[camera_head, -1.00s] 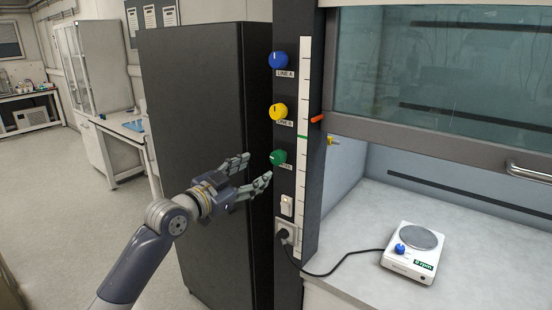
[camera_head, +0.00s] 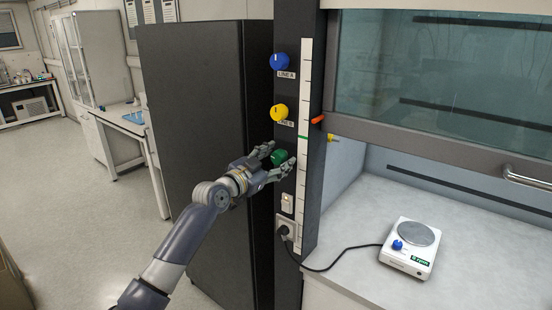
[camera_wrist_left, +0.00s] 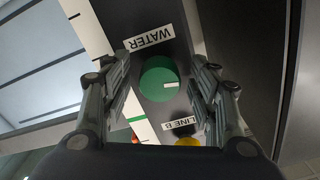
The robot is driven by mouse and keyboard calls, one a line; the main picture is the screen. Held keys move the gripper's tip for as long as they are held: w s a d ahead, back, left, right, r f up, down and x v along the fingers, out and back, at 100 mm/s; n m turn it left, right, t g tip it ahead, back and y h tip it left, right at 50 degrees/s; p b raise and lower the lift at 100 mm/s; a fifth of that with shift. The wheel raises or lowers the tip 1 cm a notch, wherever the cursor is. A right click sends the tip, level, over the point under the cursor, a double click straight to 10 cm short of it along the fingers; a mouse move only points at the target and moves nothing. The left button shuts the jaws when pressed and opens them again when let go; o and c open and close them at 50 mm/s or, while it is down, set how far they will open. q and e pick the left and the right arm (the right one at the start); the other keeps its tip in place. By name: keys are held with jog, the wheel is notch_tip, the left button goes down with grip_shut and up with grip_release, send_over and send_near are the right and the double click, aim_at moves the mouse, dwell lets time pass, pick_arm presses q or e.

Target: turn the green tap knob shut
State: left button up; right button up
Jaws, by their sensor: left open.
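The green tap knob (camera_head: 279,157) is on the dark post, below the yellow knob. In the left wrist view the green knob (camera_wrist_left: 160,79) has a white mark pointing to the right, and a label reading WATER beside it. My left gripper (camera_head: 279,157) is open, with its fingers on either side of the green knob. In the wrist view the fingers (camera_wrist_left: 160,90) stand apart from the knob, with gaps on both sides. I cannot tell the exact depth between fingertips and knob. My right gripper is not in view.
The yellow knob (camera_head: 279,113) and blue knob (camera_head: 279,62) sit above on the same post. A socket with a plug (camera_head: 286,230) is below. A dark cabinet (camera_head: 205,150) stands left of the post.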

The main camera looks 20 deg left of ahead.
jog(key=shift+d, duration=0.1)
pick_arm(q)
jog(key=shift+c, duration=0.7)
jog(key=c, duration=0.9)
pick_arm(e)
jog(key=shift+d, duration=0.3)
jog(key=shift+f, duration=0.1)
